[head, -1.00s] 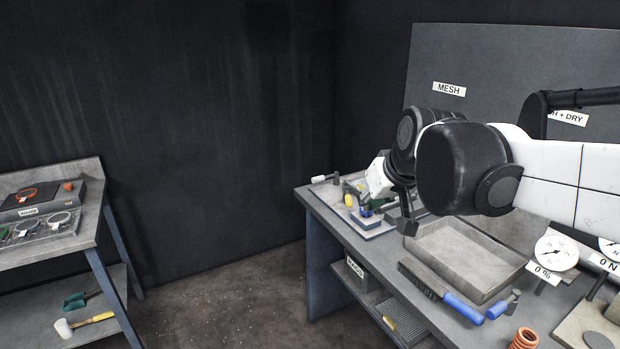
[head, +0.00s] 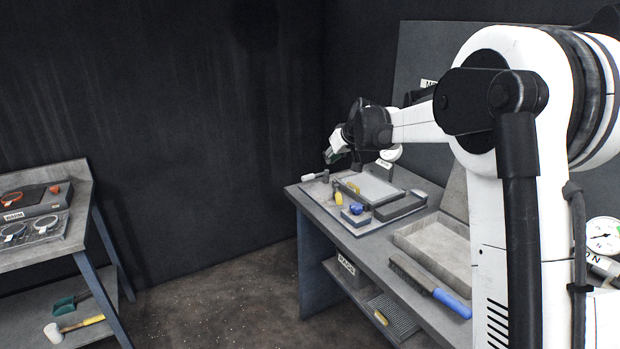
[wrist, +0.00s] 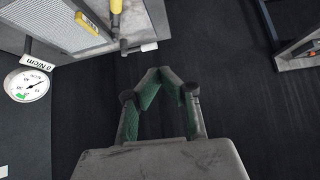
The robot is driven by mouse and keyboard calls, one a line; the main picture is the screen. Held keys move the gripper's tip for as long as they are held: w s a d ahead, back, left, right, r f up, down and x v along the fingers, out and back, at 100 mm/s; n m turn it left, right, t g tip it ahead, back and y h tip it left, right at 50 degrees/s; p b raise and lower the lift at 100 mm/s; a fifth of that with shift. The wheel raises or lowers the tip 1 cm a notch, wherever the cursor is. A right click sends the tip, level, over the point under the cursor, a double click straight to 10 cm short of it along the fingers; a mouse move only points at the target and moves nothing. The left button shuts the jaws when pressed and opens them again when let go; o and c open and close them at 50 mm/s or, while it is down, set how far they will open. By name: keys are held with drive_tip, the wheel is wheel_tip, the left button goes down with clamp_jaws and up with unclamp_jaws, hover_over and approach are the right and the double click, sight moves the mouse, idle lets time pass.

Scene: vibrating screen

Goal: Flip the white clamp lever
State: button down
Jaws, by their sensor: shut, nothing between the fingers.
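My gripper (head: 331,156) hangs in the air above the bench's far left end. In the wrist view my gripper (wrist: 160,72) has its green-padded fingertips together, empty, over the dark floor, apart from the bench.
A round gauge (wrist: 27,85) stands left in the wrist view. A second bench (head: 75,205) stands at left. The floor between them is clear.

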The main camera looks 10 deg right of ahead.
approach(309, 179)
drive_tip(key=shift+n+y, duration=0.3)
drive_tip(key=shift+n, duration=0.1)
drive_tip(key=f, duration=0.1)
drive_tip(key=w+f+p, duration=0.1)
drive_tip(key=f, duration=0.1)
drive_tip(key=w+f, duration=0.1)
drive_tip(key=f, duration=0.1)
drive_tip(key=shift+w+a+f+p, duration=0.1)
drive_tip(key=shift+w+a+p, duration=0.15)
drive_tip(key=shift+w, duration=0.35)
drive_tip(key=shift+w+a+f+p, duration=0.15)
drive_tip(key=shift+w+a, duration=0.15)
drive_tip(key=shift+w, duration=0.35)
drive_tip(key=shift+a, duration=0.2)
